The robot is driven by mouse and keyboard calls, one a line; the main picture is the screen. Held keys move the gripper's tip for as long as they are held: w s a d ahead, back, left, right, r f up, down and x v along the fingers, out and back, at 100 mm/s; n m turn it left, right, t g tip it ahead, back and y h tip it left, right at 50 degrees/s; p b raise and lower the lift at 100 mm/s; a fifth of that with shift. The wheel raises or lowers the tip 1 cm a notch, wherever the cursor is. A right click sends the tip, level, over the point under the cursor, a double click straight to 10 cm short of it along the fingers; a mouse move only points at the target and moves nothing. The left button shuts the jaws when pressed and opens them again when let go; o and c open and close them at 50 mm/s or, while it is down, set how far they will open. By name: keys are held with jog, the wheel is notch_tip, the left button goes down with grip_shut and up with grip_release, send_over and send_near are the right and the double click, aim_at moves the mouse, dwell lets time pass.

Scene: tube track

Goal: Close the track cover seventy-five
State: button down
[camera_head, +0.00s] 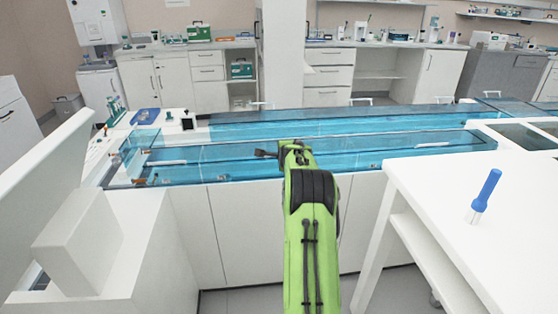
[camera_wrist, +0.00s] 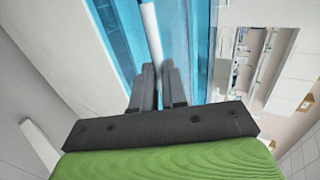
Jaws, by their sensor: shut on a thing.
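The track cover (camera_head: 235,165) is a long, clear blue panel over the near lane of the track, and blue panels also fill the wrist view (camera_wrist: 118,35). A slim white bar handle (camera_wrist: 150,30) runs along it. My gripper (camera_wrist: 158,72) has its two dark fingers closed on this handle; the fingers hide the gripped part. In the head view my gripper (camera_head: 266,154) is low over the near lane, partly hidden behind my green arm. I cannot read a number on the cover, nor tell how far open it is.
Another white handle (camera_head: 420,162) lies on the near lane to the right. A second blue lane (camera_head: 340,122) runs behind. A white table (camera_head: 440,190) with a blue-handled tool (camera_head: 486,190) stands at the right front. White cabinet fronts (camera_head: 245,230) drop below the track.

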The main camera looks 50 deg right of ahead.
jog(key=shift+s+a+f+g+y, duration=0.1)
jog(key=shift+s+f+g+y, duration=0.1)
jog(key=shift+f, duration=0.55)
jog(key=shift+s+a+f+g+y, duration=0.1)
jog(key=shift+s+f, duration=0.1)
jog(key=shift+f, duration=0.55)
jog(key=c, duration=1.2)
grip_release()
jog(key=shift+s+a+r, duration=0.15)
jog(key=shift+o, duration=0.2)
jog(key=p+v, duration=0.2)
jog(key=v, duration=1.4)
jog(key=shift+r, duration=0.35)
jog(key=shift+w, duration=0.25)
